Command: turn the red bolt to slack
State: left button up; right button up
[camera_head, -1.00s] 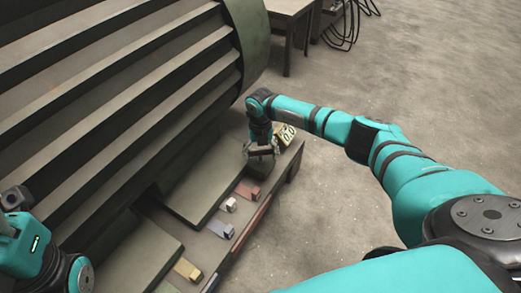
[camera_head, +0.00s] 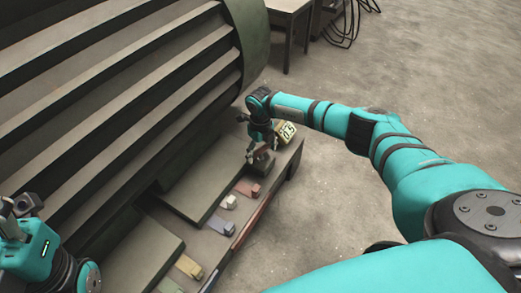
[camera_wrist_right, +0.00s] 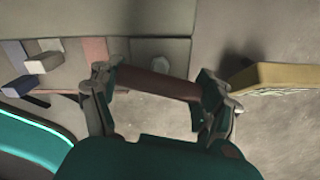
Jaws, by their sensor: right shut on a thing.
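My right gripper (camera_head: 262,152) is low over the far end of the bench, beside a small dark block. In the right wrist view its fingers (camera_wrist_right: 160,88) are shut on a reddish-brown bar (camera_wrist_right: 158,82), which spans between the two fingertips. I take this bar for the red bolt; its ends are hidden by the fingers.
The bench (camera_head: 207,235) carries small coloured blocks: reddish (camera_head: 249,190), whitish (camera_head: 228,202), bluish (camera_head: 222,225) and yellowish (camera_head: 189,267). The large ribbed metal body (camera_head: 130,85) rises on the left. Open floor (camera_head: 350,215) lies to the right; a table (camera_head: 290,8) stands behind.

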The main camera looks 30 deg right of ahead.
aim_at(261, 148)
dwell(0.3)
jog(key=o, duration=1.2)
jog(key=shift+c, duration=0.2)
notch_tip(261, 148, up, 12)
